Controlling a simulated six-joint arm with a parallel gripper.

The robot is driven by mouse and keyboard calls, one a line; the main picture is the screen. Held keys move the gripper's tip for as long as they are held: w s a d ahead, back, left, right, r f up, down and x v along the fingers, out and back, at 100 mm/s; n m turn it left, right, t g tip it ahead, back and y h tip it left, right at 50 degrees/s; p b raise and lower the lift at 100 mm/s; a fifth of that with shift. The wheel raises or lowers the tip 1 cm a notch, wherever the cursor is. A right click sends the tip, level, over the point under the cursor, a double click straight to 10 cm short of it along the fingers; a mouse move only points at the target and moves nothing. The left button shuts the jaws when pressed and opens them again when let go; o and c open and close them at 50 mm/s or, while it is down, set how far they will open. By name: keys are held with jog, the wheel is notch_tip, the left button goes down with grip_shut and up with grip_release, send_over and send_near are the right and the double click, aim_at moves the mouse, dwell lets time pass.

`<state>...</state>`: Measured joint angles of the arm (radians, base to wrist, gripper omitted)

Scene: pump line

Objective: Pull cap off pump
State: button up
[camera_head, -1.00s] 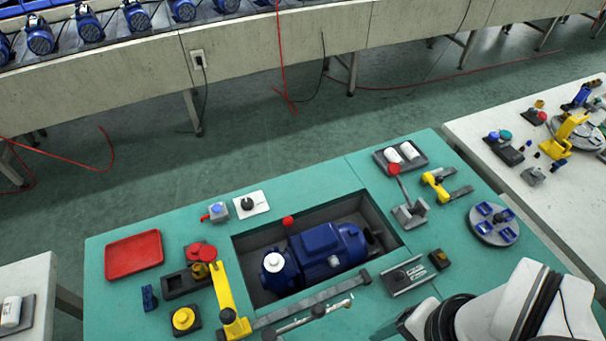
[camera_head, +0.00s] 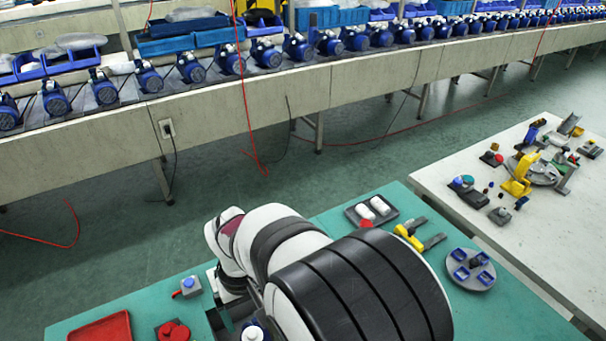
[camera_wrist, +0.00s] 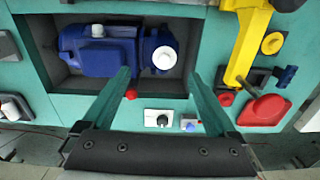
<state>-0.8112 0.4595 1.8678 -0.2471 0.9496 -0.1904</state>
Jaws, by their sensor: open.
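The blue pump (camera_wrist: 108,52) lies in a sunken recess of the teal bench in the wrist view. A white round cap (camera_wrist: 164,58) sits on its right end there. The cap also shows at the bottom edge of the head view (camera_head: 252,334). My gripper (camera_wrist: 160,75) is open and empty. In the wrist view its two fingers appear on either side of the cap, apart from it; their height above it is unclear. In the head view my arm hides the gripper and most of the pump.
A red ball knob (camera_wrist: 130,94) is by the recess edge, close to the left finger in the picture. A yellow clamp-like fixture (camera_wrist: 246,45) stands right of the recess. A red tray (camera_wrist: 264,110) and a small switch box (camera_wrist: 189,125) lie on the bench.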

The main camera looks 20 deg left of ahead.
aim_at(252, 333)
jog(key=shift+s+a+f, duration=0.1)
jog(key=shift+a+f, duration=0.5)
jog(key=shift+a, duration=0.05)
jog(key=shift+d+f, duration=0.1)
jog(key=shift+f, duration=2.25)
jog(key=shift+f, duration=0.1)
jog(key=shift+f, duration=0.85)
grip_shut()
